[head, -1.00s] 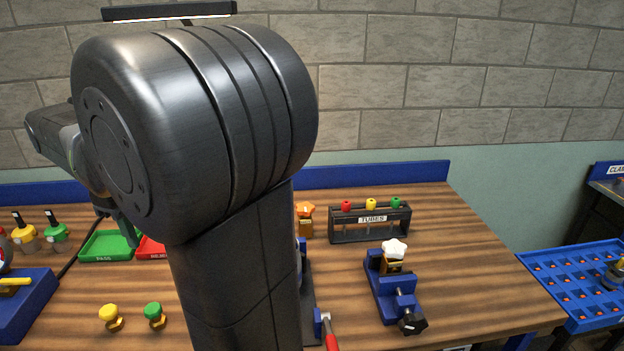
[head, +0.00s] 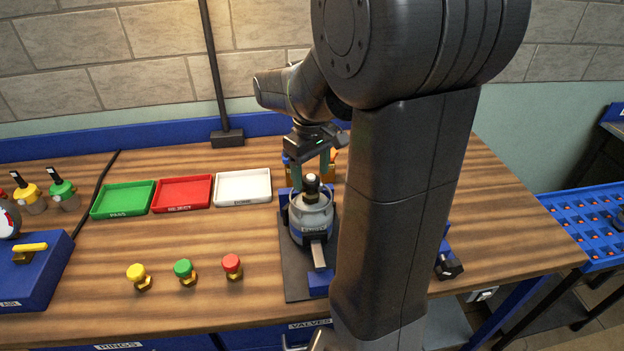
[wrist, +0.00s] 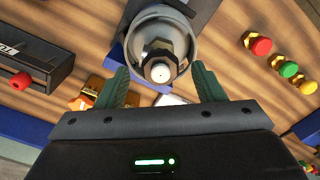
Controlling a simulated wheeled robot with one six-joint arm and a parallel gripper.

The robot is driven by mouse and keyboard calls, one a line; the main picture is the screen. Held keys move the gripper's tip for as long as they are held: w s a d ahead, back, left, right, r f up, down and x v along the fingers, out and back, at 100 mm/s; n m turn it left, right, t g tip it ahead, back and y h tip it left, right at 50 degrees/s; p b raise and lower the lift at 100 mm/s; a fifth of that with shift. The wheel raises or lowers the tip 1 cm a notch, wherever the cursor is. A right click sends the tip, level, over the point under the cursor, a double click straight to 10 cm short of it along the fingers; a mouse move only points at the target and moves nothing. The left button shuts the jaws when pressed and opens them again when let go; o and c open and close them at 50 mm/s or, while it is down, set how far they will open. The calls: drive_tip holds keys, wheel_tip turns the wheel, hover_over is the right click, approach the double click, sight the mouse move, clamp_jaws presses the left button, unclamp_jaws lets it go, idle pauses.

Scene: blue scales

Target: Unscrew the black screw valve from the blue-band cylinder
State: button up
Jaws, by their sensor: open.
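The grey cylinder (head: 311,217) stands upright in a blue holder (head: 318,283) on a dark plate, partly beside my arm in the head view. A blue band shows low on its side. The black screw valve (head: 312,188) with a pale round top sits on the cylinder's neck. In the wrist view the cylinder (wrist: 143,42) is seen from above, with the valve (wrist: 160,62) on it. My gripper (head: 311,178) is open above the cylinder top. Its green fingers (wrist: 160,80) lie on either side of the valve's pale top in the wrist view, with gaps on both sides.
Green (head: 123,199), red (head: 182,194) and white (head: 243,187) trays lie left of the cylinder. Yellow, green and red capped brass valves (head: 187,272) stand front left. A tube rack (wrist: 35,65) shows in the wrist view. Bare wood lies between trays and valves.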

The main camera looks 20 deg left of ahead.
sight(311, 176)
drive_tip(key=shift+f, duration=1.7)
drive_tip(key=c, duration=1.1)
drive_tip(key=n, duration=0.4)
drive_tip(key=shift+r+p, duration=0.1)
drive_tip(key=shift+p, duration=0.25)
drive_tip(key=shift+c, duration=0.2)
drive_tip(key=n, duration=0.3)
drive_tip(key=shift+n, duration=0.3)
drive_tip(key=n, duration=0.4)
drive_tip(key=shift+p, duration=0.3)
drive_tip(key=n, duration=0.4)
drive_tip(key=shift+r+p, duration=1.4)
drive_tip(key=shift+r, duration=0.15)
drive_tip(key=shift+r, duration=0.1)
